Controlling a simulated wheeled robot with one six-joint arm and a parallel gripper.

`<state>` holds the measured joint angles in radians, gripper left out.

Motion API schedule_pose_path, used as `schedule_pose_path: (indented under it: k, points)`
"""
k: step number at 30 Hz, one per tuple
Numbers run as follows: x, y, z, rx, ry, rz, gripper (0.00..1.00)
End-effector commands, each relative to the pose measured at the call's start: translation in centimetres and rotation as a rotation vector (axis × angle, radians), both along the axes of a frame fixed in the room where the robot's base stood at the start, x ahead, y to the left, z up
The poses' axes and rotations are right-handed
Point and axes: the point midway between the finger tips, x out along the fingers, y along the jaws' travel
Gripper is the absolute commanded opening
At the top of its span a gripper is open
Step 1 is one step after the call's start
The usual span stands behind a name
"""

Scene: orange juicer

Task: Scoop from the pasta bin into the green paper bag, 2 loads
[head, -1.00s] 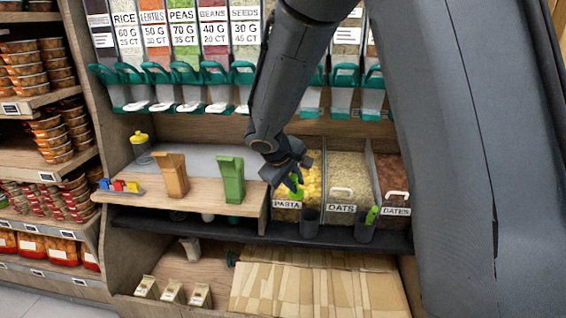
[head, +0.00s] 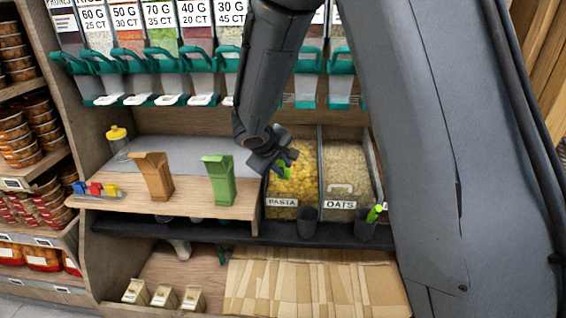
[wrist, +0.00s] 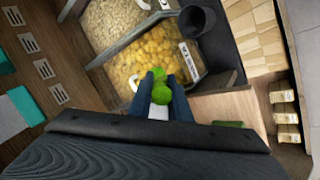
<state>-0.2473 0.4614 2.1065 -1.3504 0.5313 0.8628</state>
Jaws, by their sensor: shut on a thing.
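My gripper (head: 281,165) is shut on a green scoop (wrist: 162,90) over the pasta bin (head: 284,203). The scoop also shows in the head view (head: 286,174). In the wrist view the fingers (wrist: 163,98) hold its green handle, with the yellow pasta (wrist: 150,57) beyond.
The oats bin (head: 348,165) adjoins the pasta bin on the right. A dark cup (head: 307,220) stands in front of the pasta bin; another cup (head: 366,228) holds a green scoop. A brown paper bag (head: 154,177) stands left of the green bag. Dispensers (head: 195,75) hang above.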

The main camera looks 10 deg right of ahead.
Motion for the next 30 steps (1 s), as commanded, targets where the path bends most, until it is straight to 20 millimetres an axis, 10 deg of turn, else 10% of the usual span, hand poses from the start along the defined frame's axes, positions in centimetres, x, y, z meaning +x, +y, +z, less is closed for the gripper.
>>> schedule_pose_path:
  k: [30]
  points:
    - [1.8,-0.8,-6.3,0.020,0.067,-0.004,0.00]
